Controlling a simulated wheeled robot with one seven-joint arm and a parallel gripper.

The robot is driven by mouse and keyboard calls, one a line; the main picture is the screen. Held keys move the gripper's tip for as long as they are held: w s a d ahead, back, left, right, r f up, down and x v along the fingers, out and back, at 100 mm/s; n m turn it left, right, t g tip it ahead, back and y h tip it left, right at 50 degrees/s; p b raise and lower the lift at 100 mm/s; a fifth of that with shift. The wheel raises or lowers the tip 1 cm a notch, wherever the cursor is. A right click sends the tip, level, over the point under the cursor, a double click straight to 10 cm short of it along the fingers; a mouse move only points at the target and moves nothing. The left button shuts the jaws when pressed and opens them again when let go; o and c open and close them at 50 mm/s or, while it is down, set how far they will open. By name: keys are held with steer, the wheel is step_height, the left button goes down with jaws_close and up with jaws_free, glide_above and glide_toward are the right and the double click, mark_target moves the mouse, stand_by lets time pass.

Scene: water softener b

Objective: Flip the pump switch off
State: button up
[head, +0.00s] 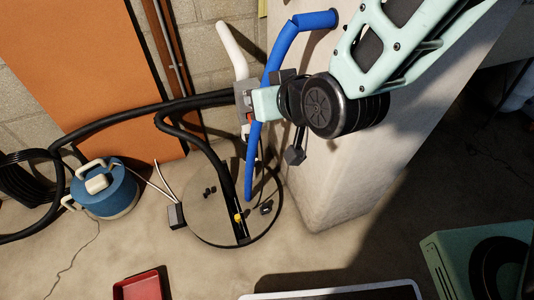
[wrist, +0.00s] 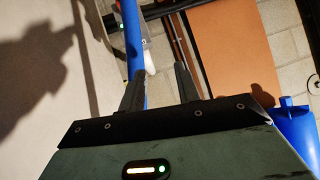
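A small grey box (head: 243,94) with an orange-red part is by the black pipes against the wall in the head view; it may be the pump switch housing. The wrist view shows a grey box with a green light (wrist: 147,31) beside the blue pipe (wrist: 134,40), beyond my fingertips. The switch lever's position is too small to tell. My gripper (wrist: 160,68) is open, its two dark fingers apart with nothing held between them. The blue pipe runs behind the left finger. In the head view my wrist covers part of the area, and the fingers are not clear.
The bent blue pipe (head: 273,70) and black hoses (head: 165,108) crowd the space around the grey box. A pale block (head: 345,170) stands to the right. A blue canister (head: 105,192) and red tray (head: 142,287) are on the floor. An orange panel (head: 95,70) leans behind.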

steer(key=w+f+t+b, duration=0.4)
steer(key=f+t+b, duration=0.2)
steer(key=f+b, duration=0.75)
steer(key=w+a+t, duration=0.1)
steer(key=w, duration=0.7)
steer(key=shift+a+m+t+b, duration=0.2)
steer(key=shift+m+t+b, duration=0.1)
steer(key=shift+b, duration=0.1)
steer(key=shift+f, duration=0.1)
steer(key=c, duration=0.5)
